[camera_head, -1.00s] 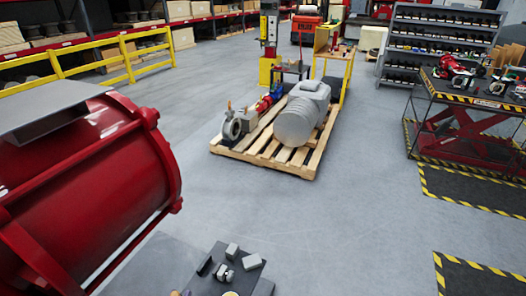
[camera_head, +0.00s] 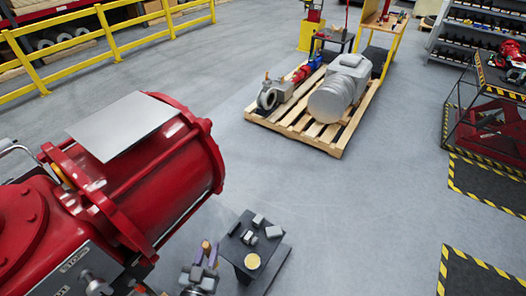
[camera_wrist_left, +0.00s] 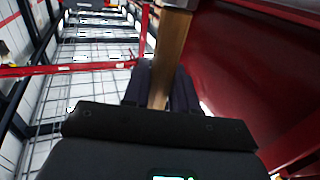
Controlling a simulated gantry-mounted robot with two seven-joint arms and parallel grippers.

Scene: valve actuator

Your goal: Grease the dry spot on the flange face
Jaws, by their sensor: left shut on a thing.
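The big red valve actuator (camera_head: 165,170), with its ribbed cylinder and bolted flange rings, fills the left of the head view. No dry spot can be made out on it. My left gripper (camera_head: 206,252) is at the bottom of the head view, beside a small dark stand, right of and below the red cylinder. It is shut on a wooden handle (camera_wrist_left: 168,60), which stands up between the dark fingers in the left wrist view. A grey metal part caps the handle at the top edge there; the tool's working end is not clear. My right gripper is not in view.
The small dark stand (camera_head: 238,271) carries several grey blocks and a round pale-yellow pot (camera_head: 252,261). A pallet (camera_head: 335,145) with a grey motor stands beyond on open floor. A yellow rail (camera_head: 115,45) runs at the back left; a red lift table (camera_head: 490,135) stands right.

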